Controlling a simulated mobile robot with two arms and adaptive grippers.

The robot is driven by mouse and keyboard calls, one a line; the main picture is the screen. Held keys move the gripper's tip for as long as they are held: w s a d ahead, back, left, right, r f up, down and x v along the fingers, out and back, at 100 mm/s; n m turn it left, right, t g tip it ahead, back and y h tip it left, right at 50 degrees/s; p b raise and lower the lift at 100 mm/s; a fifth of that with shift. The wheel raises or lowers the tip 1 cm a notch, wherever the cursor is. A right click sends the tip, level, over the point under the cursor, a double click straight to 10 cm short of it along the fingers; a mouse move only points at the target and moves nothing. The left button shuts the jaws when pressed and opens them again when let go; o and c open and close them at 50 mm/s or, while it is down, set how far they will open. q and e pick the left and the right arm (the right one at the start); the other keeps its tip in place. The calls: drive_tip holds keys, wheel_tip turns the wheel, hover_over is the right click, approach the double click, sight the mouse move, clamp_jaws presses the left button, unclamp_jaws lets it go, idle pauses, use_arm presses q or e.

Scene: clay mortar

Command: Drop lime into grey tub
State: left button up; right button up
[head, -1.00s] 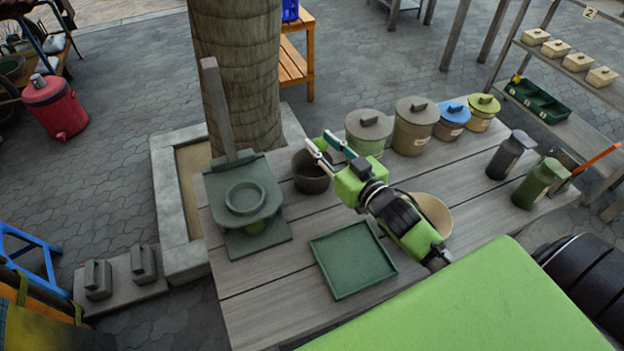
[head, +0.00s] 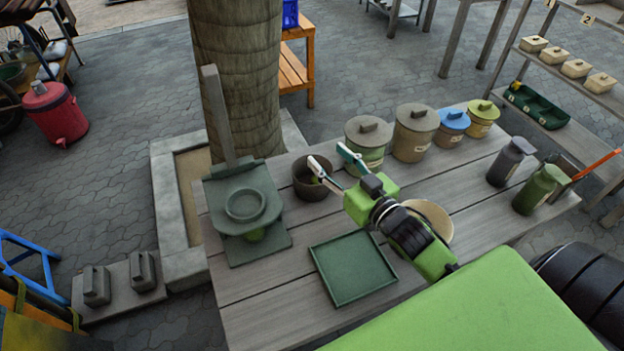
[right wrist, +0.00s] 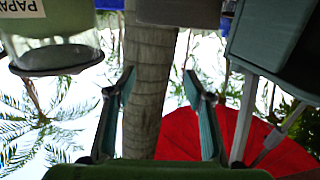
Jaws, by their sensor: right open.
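My right gripper (head: 330,158) is open above the table, with its fingertips over and beside the right rim of an open dark grey-brown tub (head: 310,189). In the right wrist view, the two fingers (right wrist: 162,88) stand apart with nothing between them. A greenish patch shows inside the tub, partly behind a fingertip; I cannot tell for sure that it is the lime. My left gripper is not in view.
Lidded tubs (head: 414,132) stand in a row along the back of the table. A green tray (head: 353,268) lies in front, and a beige bowl (head: 432,216) is partly behind my arm.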

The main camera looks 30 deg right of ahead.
drive_tip(key=s+d, duration=0.1)
drive_tip(key=s, duration=0.7)
drive_tip(key=shift+s+r, duration=0.25)
drive_tip(key=shift+s, duration=0.15)
